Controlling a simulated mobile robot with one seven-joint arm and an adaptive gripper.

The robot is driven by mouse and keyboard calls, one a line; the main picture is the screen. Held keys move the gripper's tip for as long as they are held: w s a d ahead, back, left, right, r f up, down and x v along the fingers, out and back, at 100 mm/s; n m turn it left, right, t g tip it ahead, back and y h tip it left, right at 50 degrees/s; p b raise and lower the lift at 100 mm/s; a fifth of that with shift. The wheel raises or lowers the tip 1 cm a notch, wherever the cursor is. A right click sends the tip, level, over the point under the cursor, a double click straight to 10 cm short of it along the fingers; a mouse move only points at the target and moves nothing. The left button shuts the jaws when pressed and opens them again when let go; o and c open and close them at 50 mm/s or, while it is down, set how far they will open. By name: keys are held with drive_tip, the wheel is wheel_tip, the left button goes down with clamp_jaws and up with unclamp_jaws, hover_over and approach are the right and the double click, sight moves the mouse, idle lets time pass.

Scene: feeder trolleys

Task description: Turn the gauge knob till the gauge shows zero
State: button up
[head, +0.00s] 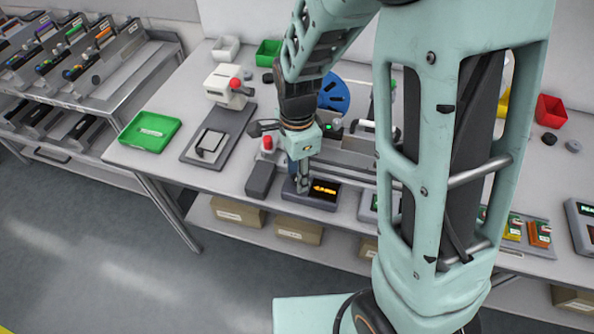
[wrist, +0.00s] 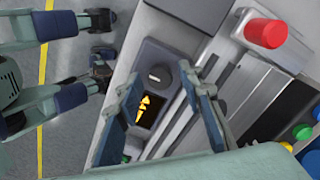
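The gauge (head: 325,205) is a dark box near the front edge of the table, under my gripper (head: 303,186). Its small screen (head: 325,190) shows an orange arrow-like mark. In the wrist view the gauge (wrist: 178,50) has a round grey knob (wrist: 158,75) with a light line on it, beside the screen (wrist: 145,108) with yellow arrow marks. I cannot read a number there. My gripper (wrist: 159,74) is open, its two blue-padded fingers apart on either side of the knob in the picture. Contact cannot be told. In the head view the knob is hidden by my gripper.
A red button (wrist: 267,33) stands on a grey housing beside the gauge. A metal rail (head: 345,165) lies behind the gauge. A green tray (head: 150,132) and a white device with a red knob (head: 230,85) stand to the left. A dark grey block (head: 262,180) sits close by.

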clamp_jaws()
drive_tip(key=shift+n, duration=0.4)
drive_tip(key=n+b, duration=0.1)
drive_tip(key=n, duration=0.3)
drive_tip(key=shift+n, duration=0.3)
drive_tip(key=n, duration=0.5)
drive_tip(key=shift+b, duration=0.35)
drive_tip(key=n, duration=0.6)
drive_tip(key=shift+n, duration=0.4)
drive_tip(key=n+p, duration=0.1)
drive_tip(key=n, duration=0.5)
drive_tip(key=shift+n, duration=0.4)
